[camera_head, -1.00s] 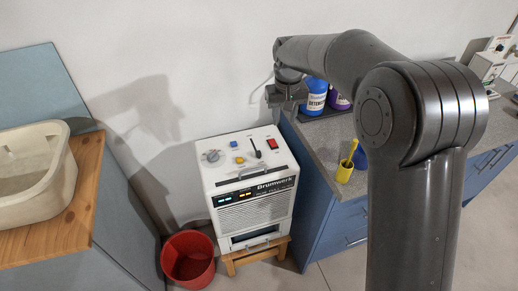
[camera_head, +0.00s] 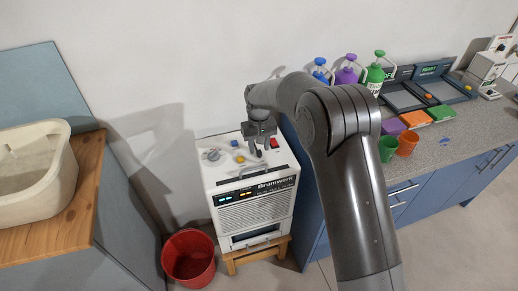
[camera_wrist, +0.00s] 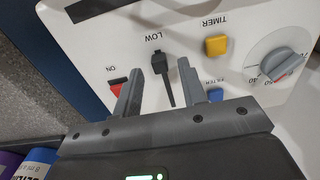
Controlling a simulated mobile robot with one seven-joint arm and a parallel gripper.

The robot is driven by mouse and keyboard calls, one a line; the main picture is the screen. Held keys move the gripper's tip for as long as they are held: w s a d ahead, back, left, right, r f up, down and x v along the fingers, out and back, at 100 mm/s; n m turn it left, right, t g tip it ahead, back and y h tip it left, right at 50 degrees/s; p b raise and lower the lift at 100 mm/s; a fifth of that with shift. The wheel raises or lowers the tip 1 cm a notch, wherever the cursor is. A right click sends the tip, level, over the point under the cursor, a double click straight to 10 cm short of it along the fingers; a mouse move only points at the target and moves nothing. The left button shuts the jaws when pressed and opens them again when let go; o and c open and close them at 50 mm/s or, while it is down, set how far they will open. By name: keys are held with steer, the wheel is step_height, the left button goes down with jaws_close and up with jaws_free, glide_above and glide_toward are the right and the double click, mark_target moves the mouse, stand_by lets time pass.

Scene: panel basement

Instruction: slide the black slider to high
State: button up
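The black slider (camera_wrist: 160,62) shows in the wrist view on the white top panel of the machine (camera_head: 252,215). Its knob is at the end of its dark slot near the LOW label; the other end of the slot runs toward my gripper's body, and no HIGH label is visible. My gripper (camera_wrist: 160,68) is open, with one finger on each side of the slider and gaps between. In the head view my gripper (camera_head: 260,148) hangs over the panel and hides the slider. I cannot tell whether the fingers touch the panel.
Around the slider in the wrist view are a red switch (camera_wrist: 117,86), a yellow button (camera_wrist: 216,46), a blue button (camera_wrist: 215,95) and a grey dial (camera_wrist: 280,64). A counter (camera_head: 440,155) with bottles and cups stands right; a red bucket (camera_head: 188,258) stands at front left.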

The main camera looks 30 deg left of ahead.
steer(key=shift+f, duration=0.9)
steer(key=shift+c, duration=0.2)
jaws_close()
